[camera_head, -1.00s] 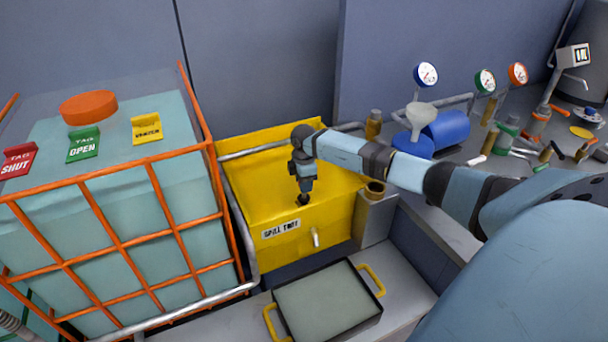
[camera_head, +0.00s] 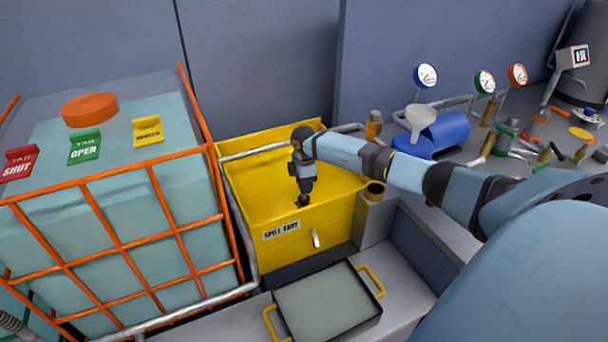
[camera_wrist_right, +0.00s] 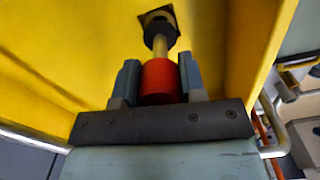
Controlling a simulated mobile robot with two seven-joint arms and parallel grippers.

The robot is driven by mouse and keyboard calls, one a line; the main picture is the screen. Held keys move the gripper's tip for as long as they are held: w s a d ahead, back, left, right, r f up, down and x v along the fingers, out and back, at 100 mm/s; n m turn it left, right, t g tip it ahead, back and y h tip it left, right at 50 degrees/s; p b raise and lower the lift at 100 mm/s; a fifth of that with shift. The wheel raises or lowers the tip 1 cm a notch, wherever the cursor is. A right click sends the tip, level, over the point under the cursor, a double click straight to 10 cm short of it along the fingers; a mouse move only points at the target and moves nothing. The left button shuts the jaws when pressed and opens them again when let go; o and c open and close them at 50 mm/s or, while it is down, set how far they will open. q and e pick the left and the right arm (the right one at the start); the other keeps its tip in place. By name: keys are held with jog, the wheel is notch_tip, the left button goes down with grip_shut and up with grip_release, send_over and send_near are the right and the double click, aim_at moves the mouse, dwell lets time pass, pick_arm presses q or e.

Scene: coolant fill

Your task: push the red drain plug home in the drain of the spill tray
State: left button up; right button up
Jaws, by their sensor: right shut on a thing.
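The yellow spill tray (camera_head: 335,228) stands right of the caged tank, its label on the front wall. My right gripper (camera_head: 304,192) points down into the tray near its front wall. In the right wrist view my right gripper (camera_wrist_right: 160,85) is shut on the red drain plug (camera_wrist_right: 160,80), with a finger on each side. A yellow stem and a dark round end extend beyond the red part. The dark end is in front of the black square drain (camera_wrist_right: 153,14) and partly covers it. I cannot tell how deep it sits. My left gripper is not in view.
The orange-caged tank (camera_head: 120,215) stands close on the left. A shallow pan (camera_head: 325,302) with yellow handles lies in front of the tray. A grey post (camera_head: 374,215) adjoins the tray's right side. A funnel, a blue container and gauges are on the bench at right.

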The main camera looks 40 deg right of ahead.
dwell(0.4)
dwell(0.6)
jog(key=shift+p, duration=0.5)
jog(key=shift+f, duration=0.1)
jog(key=shift+f+b, duration=0.5)
jog(key=shift+f, duration=0.25)
jog(key=shift+f, duration=0.35)
jog(key=o, duration=0.9)
